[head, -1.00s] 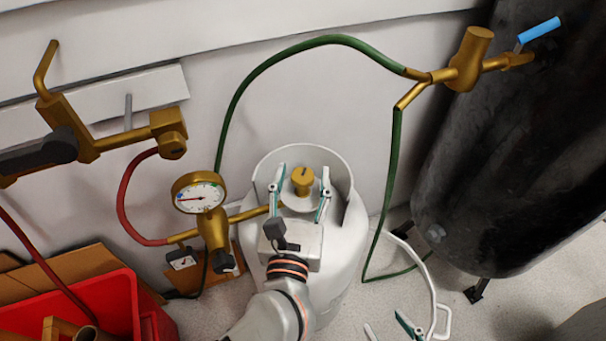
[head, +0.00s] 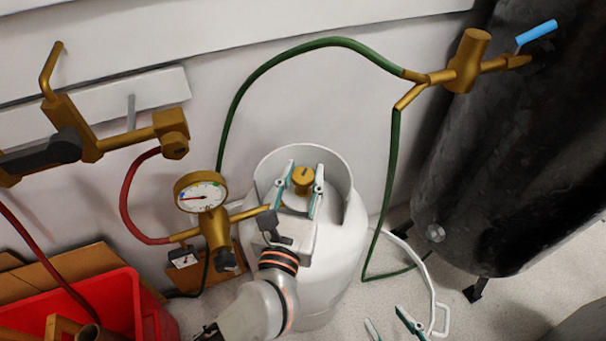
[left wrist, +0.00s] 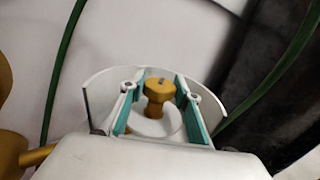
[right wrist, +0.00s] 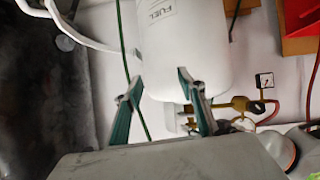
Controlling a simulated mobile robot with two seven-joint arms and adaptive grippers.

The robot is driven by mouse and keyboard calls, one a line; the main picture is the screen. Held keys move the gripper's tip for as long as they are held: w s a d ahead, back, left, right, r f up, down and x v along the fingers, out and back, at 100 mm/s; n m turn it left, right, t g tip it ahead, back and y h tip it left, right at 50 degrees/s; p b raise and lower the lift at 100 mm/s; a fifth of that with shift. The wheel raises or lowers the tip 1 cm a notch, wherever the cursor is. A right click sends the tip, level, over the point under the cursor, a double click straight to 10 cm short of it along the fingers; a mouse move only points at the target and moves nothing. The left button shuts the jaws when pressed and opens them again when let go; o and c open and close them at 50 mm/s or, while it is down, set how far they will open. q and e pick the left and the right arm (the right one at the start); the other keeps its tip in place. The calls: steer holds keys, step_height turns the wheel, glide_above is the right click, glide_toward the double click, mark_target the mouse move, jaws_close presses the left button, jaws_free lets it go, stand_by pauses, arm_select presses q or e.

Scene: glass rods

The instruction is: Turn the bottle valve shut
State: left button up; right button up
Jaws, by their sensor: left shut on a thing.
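The bottle valve is a brass knob (head: 302,177) on top of the white gas bottle (head: 338,245), inside its raised collar. It also shows in the left wrist view (left wrist: 159,88), with a dark mark on its top. My left gripper (head: 305,172) reaches over the bottle from the front, one finger on each side of the knob, and is shut on it. My right gripper (right wrist: 158,82) is open and empty. Its fingertips show low in the head view (head: 388,326); in the right wrist view the white bottle, marked FUEL, lies beyond them.
A brass regulator with a round gauge (head: 201,196) stands just left of the bottle, its pipe running to the collar. A green hose (head: 285,55) arches behind. A large black tank (head: 490,160) stands right, a red crate (head: 120,300) lower left. Some floor is clear between bottle and tank.

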mark_target(302, 175)
arm_select(q)
steer(key=shift+w+a+r+m+g+h+p, duration=0.1)
steer(key=shift+m+g+h+p, duration=0.05)
steer(key=shift+m+h, duration=0.3)
steer(key=shift+a+r+m+g+h+p, duration=0.15)
steer(key=shift+m+h, duration=0.2)
steer(key=shift+h, duration=0.2)
steer(key=m+g+h, duration=0.1)
steer(key=m+h, duration=0.1)
steer(key=h, duration=0.1)
steer(key=shift+d+f+p, duration=0.1)
steer(key=shift+f+p, duration=0.05)
steer(key=shift+p, duration=0.15)
steer(key=shift+f+m+g+h, duration=0.1)
steer(key=shift+m+g+h, duration=1.05)
steer(key=shift+h, duration=0.35)
arm_select(e)
steer(key=shift+s+d+f, duration=0.55)
steer(key=shift+d+f, duration=0.25)
steer(key=shift+d, duration=0.1)
arm_select(q)
steer(key=shift+d+g, duration=0.1)
steer(key=shift+g, duration=0.15)
steer(key=o, duration=1.1)
steer(key=shift+o, duration=0.2)
step_height(302, 175, up, 10)
